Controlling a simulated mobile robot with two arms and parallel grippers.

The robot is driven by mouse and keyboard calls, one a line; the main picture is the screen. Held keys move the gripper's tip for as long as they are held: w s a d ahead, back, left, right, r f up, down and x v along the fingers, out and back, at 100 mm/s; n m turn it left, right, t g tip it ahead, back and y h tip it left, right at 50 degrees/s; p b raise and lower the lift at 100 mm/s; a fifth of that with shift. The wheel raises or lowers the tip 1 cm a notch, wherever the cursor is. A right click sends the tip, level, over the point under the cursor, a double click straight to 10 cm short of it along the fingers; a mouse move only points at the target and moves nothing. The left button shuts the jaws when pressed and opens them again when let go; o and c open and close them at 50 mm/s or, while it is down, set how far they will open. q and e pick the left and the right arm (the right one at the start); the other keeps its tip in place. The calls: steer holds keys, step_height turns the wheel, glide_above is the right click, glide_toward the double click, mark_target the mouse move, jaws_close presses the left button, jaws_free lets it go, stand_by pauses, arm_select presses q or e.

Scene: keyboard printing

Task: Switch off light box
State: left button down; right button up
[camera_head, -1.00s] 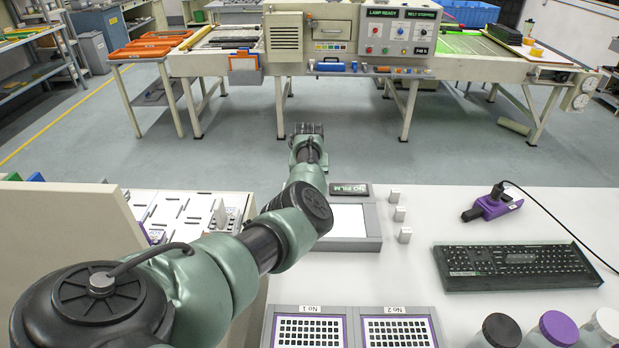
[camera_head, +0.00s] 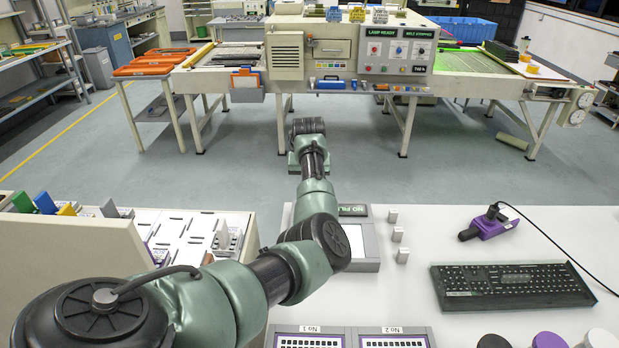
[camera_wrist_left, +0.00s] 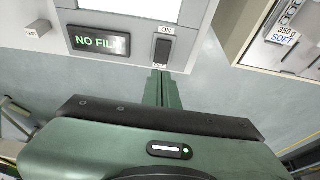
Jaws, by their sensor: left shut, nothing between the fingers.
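The light box (camera_head: 370,262) lies on the white table in the head view, partly covered by my left arm. In the left wrist view, the light box (camera_wrist_left: 85,12) has a lit "NO FILM" sign (camera_wrist_left: 98,41) and a black rocker switch (camera_wrist_left: 163,46). An "ON" label is above the switch; a small label at its lower end is mostly hidden. My left gripper (camera_wrist_left: 160,84) is shut and empty, its tips just below the switch. I cannot tell if they touch it. The head view hides these fingers behind my arm. My right gripper is not in view.
Several small grey blocks (camera_head: 397,234) stand right of the light box. A black keyboard (camera_head: 512,286) and a purple device (camera_head: 490,225) lie farther right. A sorting tray (camera_head: 180,232) is on the left. Open floor separates the table from the large machine (camera_head: 350,50).

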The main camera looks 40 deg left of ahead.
arm_select(q)
steer(key=v, duration=0.3)
steer(key=shift+s+r, duration=0.1)
steer(key=shift+r, duration=0.1)
steer(key=w+r+m+t+y+p, duration=0.1)
steer(key=w+r+t+p, duration=0.2)
steer(key=w+r+p, duration=0.65)
steer(key=s+f+n+g+h+p, duration=0.1)
steer(key=s+f+g+p, duration=0.1)
steer(key=s+f, duration=0.6)
steer(key=shift+s+a+f+g+p, duration=0.25)
steer(key=shift+f+g+p, duration=0.15)
steer(key=shift+f+g, duration=0.1)
steer(key=shift+w, duration=0.1)
